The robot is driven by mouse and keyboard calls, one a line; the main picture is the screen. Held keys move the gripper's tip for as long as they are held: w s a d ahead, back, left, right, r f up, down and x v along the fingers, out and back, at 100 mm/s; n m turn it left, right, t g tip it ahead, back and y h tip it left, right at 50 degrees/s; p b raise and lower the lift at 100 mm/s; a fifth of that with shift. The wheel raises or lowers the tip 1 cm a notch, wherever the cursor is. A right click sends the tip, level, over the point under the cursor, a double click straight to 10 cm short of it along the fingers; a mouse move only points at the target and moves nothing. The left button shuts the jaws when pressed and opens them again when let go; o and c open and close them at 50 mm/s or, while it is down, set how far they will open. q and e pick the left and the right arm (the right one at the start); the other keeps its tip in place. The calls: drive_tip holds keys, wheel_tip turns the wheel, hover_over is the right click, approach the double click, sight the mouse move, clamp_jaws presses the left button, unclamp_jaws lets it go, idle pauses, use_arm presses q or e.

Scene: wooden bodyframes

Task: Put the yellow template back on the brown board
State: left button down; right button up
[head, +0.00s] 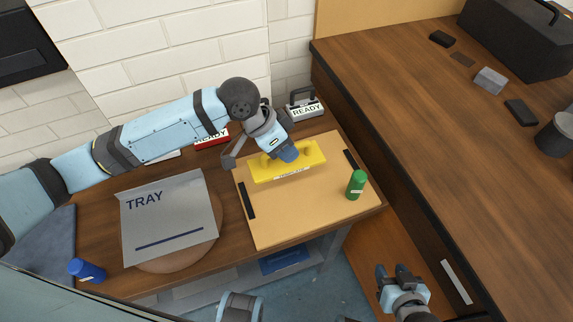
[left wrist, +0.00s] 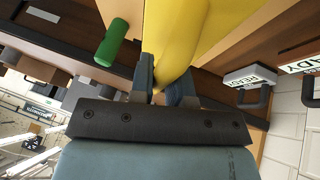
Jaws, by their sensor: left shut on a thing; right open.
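The yellow template (head: 300,166) is at the back part of the brown board (head: 290,215), with a label on its front edge. From the head view I cannot tell whether it rests on the board or hangs just above it. My left gripper (head: 285,156) is shut on the template from above; the left wrist view shows the yellow part (left wrist: 176,50) between the fingers (left wrist: 165,92). The board lies on the wooden bench and has black strips near its left and right edges. My right gripper (head: 396,275) is open and empty, off the board at the lower right.
A grey TRAY sheet (head: 170,218) lies on a round brown plate at left, near a blue bottle (head: 87,270). Red (head: 212,137) and grey (head: 304,110) READY-labelled things stand behind. The board's front is clear.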

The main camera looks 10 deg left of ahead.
sight(286, 166)
use_arm(q)
wheel_tip(286, 166, down, 6)
drive_tip(key=shift+r, duration=0.25)
drive_tip(key=shift+f, duration=0.2)
use_arm(e)
drive_tip(key=shift+w, duration=0.3)
use_arm(q)
drive_tip(key=shift+f, duration=0.1)
use_arm(e)
drive_tip(key=shift+r, duration=0.15)
use_arm(q)
drive_tip(key=c, duration=1.1)
unclamp_jaws()
drive_tip(key=shift+f, duration=0.1)
drive_tip(key=shift+a+r, duration=0.1)
drive_tip(key=shift+r, duration=0.25)
drive_tip(key=v, duration=1.1)
drive_tip(key=shift+r+p, duration=0.1)
drive_tip(key=shift+p, duration=0.2)
drive_tip(key=shift+a+r, duration=0.15)
use_arm(e)
drive_tip(key=shift+s+d+r, duration=0.1)
drive_tip(key=shift+r, duration=0.1)
